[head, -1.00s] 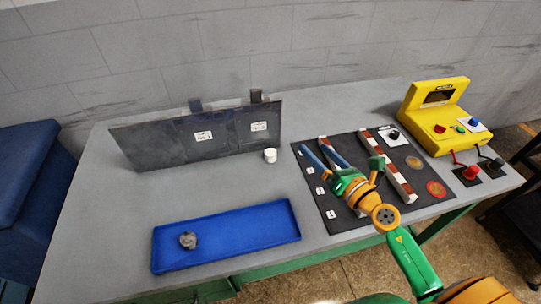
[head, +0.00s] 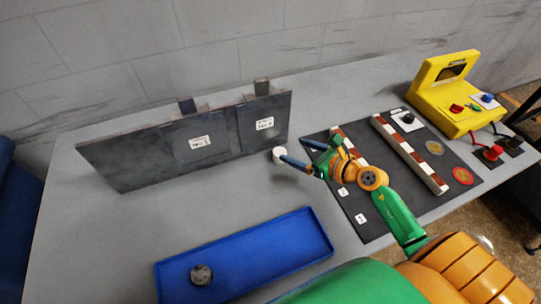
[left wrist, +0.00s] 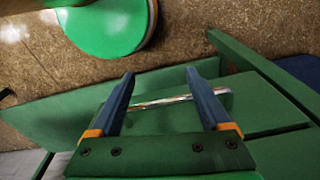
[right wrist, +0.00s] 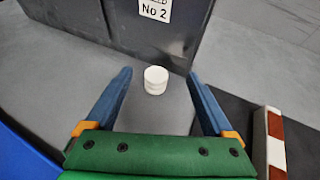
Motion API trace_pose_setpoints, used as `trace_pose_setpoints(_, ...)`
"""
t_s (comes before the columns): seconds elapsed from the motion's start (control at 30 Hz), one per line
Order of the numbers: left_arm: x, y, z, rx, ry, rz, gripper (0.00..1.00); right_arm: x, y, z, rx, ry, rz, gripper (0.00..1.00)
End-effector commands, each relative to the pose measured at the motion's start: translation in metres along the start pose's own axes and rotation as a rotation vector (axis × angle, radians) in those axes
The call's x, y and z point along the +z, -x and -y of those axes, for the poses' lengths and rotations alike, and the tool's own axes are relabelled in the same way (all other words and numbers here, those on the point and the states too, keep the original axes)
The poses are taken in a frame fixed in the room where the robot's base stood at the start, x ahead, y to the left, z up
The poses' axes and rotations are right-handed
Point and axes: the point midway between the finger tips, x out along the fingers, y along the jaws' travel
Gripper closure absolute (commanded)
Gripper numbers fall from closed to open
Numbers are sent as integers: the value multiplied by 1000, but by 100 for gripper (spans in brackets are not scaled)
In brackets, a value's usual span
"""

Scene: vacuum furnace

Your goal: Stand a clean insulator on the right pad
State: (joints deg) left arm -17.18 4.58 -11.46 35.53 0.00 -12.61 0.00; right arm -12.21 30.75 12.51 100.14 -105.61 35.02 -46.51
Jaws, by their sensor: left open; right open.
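A small white ribbed cylinder (head: 279,155), which looks like a clean insulator, stands upright on the grey table by the dark panel's right end. In the right wrist view the white cylinder (right wrist: 156,83) is centred between the open fingers, a little beyond their tips. My right gripper (head: 294,150) is open and empty, its fingertips close to the cylinder. My left gripper (left wrist: 160,73) is open and empty, below the table by its green frame. A black mat (head: 397,211) carries a tan disc (head: 434,148) and a red disc (head: 463,176); I cannot tell which pad is meant.
The dark panel (head: 135,162) with labelled plates stands behind the cylinder. A blue tray (head: 285,240) holds a dark, dirty-looking lump (head: 201,274). A red-white barrier (head: 410,155) crosses the mat. A yellow box (head: 447,95) with buttons stands at the back right.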

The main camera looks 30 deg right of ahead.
Motion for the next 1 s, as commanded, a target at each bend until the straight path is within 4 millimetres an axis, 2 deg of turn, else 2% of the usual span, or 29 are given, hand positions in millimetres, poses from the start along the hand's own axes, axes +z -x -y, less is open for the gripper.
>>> trace_pose_setpoints(0.03,2,-18,0,0,0,0,19,-16,-7,0,0,0,0,13)
trace_pose_setpoints(0.13,3,-35,-1,0,0,0,19,-32,-13,0,0,-1,0,13)
trace_pose_setpoints(0.27,4,-48,-1,0,0,0,19,-44,-18,0,0,-1,1,13)
trace_pose_setpoints(0.47,4,-41,-1,0,0,0,19,-38,-38,0,-1,-5,4,13)
trace_pose_setpoints(0.6,3,-35,-1,0,0,0,19,-31,-64,-4,0,-5,5,13)
trace_pose_setpoints(0.7,4,-40,-1,0,0,0,19,-35,-82,-4,0,-5,3,13)
trace_pose_setpoints(0.8,4,-40,-1,0,0,0,19,-34,-89,-4,0,-1,2,13)
trace_pose_setpoints(0.97,4,-40,-1,0,0,0,19,-34,-88,-4,0,0,1,13)
trace_pose_setpoints(1.0,4,-40,-1,0,0,0,19,-34,-88,-4,0,0,1,21)
